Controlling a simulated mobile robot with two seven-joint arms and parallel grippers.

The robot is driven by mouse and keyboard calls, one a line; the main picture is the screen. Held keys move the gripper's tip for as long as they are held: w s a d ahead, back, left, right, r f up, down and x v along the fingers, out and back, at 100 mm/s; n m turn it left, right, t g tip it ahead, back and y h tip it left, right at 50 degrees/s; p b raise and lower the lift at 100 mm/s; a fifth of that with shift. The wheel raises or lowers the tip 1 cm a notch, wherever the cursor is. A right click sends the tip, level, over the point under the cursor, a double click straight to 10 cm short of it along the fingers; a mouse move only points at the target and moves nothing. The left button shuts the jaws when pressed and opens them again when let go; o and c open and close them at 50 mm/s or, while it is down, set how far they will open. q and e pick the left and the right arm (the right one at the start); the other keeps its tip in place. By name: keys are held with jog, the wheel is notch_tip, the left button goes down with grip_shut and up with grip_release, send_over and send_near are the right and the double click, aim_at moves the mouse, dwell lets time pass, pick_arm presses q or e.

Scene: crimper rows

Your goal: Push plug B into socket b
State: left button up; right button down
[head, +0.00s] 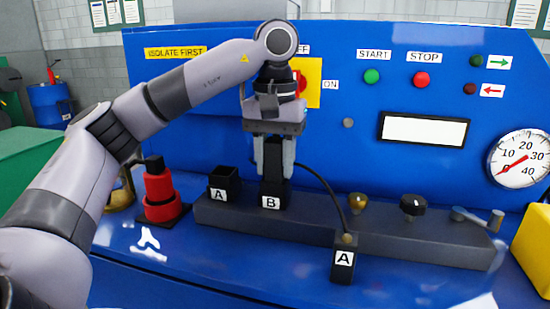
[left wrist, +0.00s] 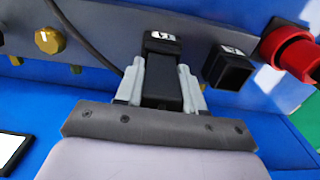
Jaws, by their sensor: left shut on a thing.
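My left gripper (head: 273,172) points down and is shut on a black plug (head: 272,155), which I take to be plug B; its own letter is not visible. In the left wrist view the plug (left wrist: 161,88) sits between the two pale fingers. Its lower end meets the black socket b (head: 271,198), marked "B", and the two look lined up. The white label of socket b (left wrist: 162,37) shows just past the plug in the left wrist view. My right gripper is not in view.
Left of socket b stands an open, empty socket marked "A" (head: 229,180). A black block marked "A" (head: 343,265) with a cable (head: 331,190) is in front of the grey rail (head: 320,235). A red-and-black fitting (head: 160,190) stands left; knobs (head: 413,206) are right.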

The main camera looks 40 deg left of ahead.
aim_at(274, 140)
pick_arm(q)
jog(key=shift+f, duration=0.25)
jog(key=o, duration=1.3)
jog(key=shift+c, duration=0.2)
jog(key=shift+r+p, duration=1.75)
jog(key=shift+r, duration=1.8)
